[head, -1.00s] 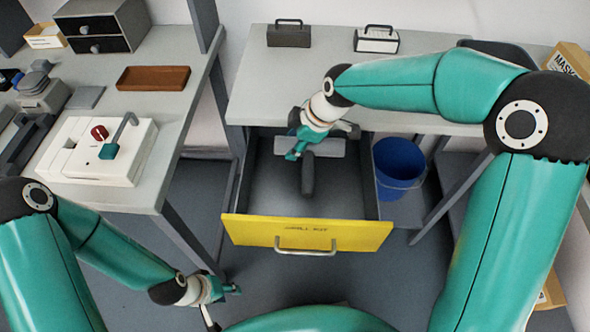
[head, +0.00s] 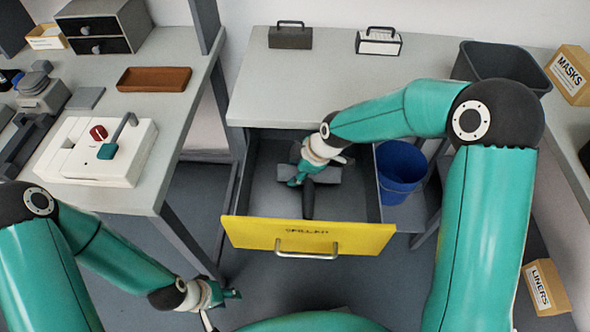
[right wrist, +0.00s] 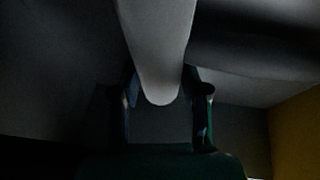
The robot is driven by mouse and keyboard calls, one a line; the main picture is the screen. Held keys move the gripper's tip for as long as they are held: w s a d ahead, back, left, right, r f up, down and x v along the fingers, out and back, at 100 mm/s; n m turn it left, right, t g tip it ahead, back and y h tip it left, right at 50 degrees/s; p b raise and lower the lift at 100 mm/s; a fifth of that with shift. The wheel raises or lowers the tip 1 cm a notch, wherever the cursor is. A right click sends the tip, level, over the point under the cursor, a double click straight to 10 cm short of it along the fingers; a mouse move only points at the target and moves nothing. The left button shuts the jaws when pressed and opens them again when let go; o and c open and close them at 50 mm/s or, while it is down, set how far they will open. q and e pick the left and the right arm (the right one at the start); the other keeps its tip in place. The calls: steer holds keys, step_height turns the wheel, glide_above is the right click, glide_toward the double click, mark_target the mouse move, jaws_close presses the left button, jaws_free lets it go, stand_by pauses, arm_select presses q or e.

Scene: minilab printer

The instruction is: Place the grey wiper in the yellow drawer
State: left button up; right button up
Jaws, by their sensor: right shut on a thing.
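The yellow drawer (head: 352,236) is pulled open under the right-hand bench. The grey wiper (head: 308,202) is within its opening, its dark end pointing toward the yellow front. My right gripper (head: 297,181) reaches down into the drawer and is shut on the wiper. In the right wrist view the pale grey part of the wiper (right wrist: 160,60) runs between the fingers (right wrist: 165,110). Whether the wiper touches the drawer floor cannot be told. My left gripper (head: 232,295) is low over the floor, left of the drawer; its fingers are too small to read.
A blue bucket (head: 401,170) stands right of the drawer. The bench top (head: 285,85) carries a dark box (head: 290,38), a white-fronted box (head: 379,44) and a dark bin (head: 505,66). The left bench has a white device (head: 95,160) and a brown tray (head: 153,79).

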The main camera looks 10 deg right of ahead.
steer(key=o, duration=1.3)
steer(key=shift+c, duration=0.2)
steer(key=shift+r, duration=0.1)
steer(key=p+v, duration=0.1)
steer(key=v, duration=1.1)
